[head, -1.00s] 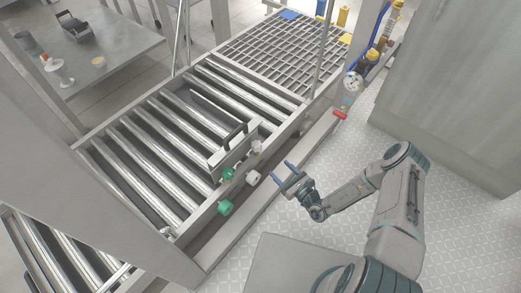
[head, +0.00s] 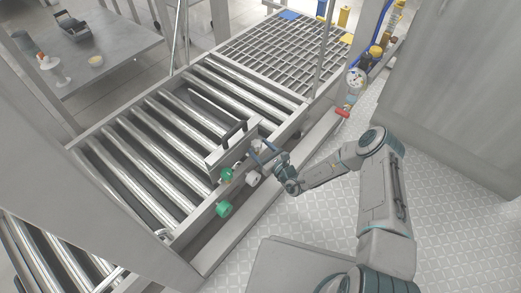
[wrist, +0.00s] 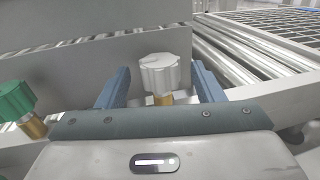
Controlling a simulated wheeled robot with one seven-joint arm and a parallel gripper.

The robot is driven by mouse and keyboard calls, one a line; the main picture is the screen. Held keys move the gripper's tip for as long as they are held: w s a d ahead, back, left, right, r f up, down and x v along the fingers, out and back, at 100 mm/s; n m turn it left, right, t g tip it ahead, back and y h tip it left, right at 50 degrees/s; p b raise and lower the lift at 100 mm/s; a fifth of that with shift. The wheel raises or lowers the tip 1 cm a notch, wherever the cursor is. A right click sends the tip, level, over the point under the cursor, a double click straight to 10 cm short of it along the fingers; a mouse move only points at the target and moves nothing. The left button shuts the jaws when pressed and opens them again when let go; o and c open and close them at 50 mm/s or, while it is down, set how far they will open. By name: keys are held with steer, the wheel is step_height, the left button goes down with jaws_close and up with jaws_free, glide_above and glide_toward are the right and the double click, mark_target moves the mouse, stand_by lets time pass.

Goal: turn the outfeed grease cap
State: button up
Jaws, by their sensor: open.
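A pale grey ribbed cap (wrist: 165,74) on a short brass stem stands between the two blue fingers of my gripper (wrist: 163,85) in the wrist view. The fingers are open, one on each side of the cap, and a gap shows on both sides. In the head view my gripper (head: 260,152) reaches the conveyor's near side rail at this cap (head: 257,145). A green cap (wrist: 15,100) on a brass stem is to the left in the wrist view. I cannot read any label telling which cap is the outfeed one.
Rollers (head: 150,150) lie beyond, and a grating (head: 290,55) is farther back.

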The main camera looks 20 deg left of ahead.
steer(key=c, duration=1)
steer(key=shift+o, duration=0.2)
steer(key=shift+w+d+f+n+g+b, duration=0.1)
steer(key=shift+w+n+g+b, duration=0.05)
steer(key=shift+n+g+b, duration=0.2)
steer(key=shift+w+n+g+y+b, duration=0.3)
steer(key=shift+n+g+b, duration=0.6)
steer(key=shift+n+g, duration=1.35)
steer(key=shift+w+n+g+y+b, duration=0.35)
steer(key=shift+n+g+b, duration=0.75)
steer(key=shift+g, duration=2.1)
steer(key=shift+w+n+g+y+b, duration=0.15)
steer(key=shift+w+n+g+b, duration=0.4)
steer(key=shift+n+g, duration=1.8)
steer(key=shift+w+n+g+h, duration=0.1)
steer(key=shift+n+g+h, duration=0.7)
steer(key=shift+g, duration=1.05)
